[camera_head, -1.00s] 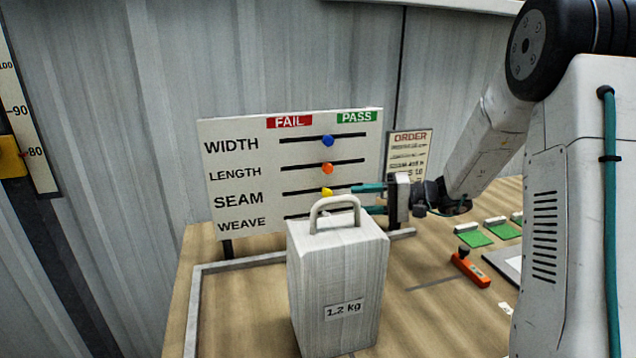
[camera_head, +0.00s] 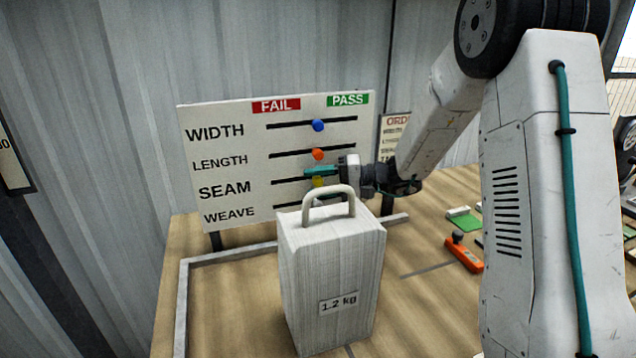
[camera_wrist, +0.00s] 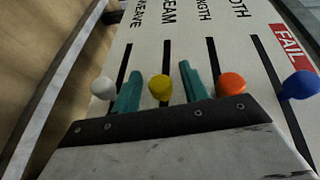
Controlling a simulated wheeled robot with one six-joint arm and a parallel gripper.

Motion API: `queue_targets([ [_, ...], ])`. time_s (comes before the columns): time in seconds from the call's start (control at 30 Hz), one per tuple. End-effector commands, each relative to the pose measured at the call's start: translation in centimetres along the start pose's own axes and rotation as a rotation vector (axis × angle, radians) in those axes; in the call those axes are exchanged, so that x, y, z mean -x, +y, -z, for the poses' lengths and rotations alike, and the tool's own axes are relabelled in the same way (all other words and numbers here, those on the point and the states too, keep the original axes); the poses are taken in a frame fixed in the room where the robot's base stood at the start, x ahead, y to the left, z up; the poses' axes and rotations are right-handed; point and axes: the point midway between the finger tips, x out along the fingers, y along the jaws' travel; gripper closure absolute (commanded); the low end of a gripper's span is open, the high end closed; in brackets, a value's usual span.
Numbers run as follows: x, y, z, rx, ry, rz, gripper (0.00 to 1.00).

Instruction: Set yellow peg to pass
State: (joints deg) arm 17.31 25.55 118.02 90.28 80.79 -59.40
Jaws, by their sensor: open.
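The yellow peg (camera_head: 318,183) is in the SEAM slot of the white board (camera_head: 225,112), near the slot's middle, between the FAIL (camera_head: 276,106) and PASS (camera_head: 348,99) ends. My gripper (camera_head: 309,173) is at the board, and its teal finger and body partly hide the peg in the head view. In the wrist view the yellow peg (camera_wrist: 159,88) lies between the two spread teal fingers of my gripper (camera_wrist: 159,68), with a visible gap on each side. The gripper is open and holds nothing.
The orange peg (camera_wrist: 231,83) is just outside one finger and the white peg (camera_wrist: 103,88) outside the other. The blue peg (camera_head: 318,125) is in the top slot. A pale 1.2 kg weight (camera_head: 335,275) with a handle stands before the board. An orange tool (camera_head: 463,254) lies right.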

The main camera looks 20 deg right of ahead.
Motion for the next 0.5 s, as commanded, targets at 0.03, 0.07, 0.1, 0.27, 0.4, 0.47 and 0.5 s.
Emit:
queue_targets([
  [0.03,0.07,0.02,0.04,0.000,0.001,0.000,0.56],
  [0.07,0.09,0.02,0.05,0.000,0.002,0.000,0.56],
  [0.1,0.10,0.02,0.05,0.000,0.002,0.000,0.56],
  [0.27,0.11,0.01,0.05,0.000,0.001,0.000,0.84],
  [0.4,0.12,0.01,0.04,0.000,0.001,0.000,1.00],
  [0.47,0.24,0.04,0.10,0.000,0.002,0.000,1.00],
  [0.5,0.53,0.09,0.25,0.000,0.003,0.000,1.00],
])
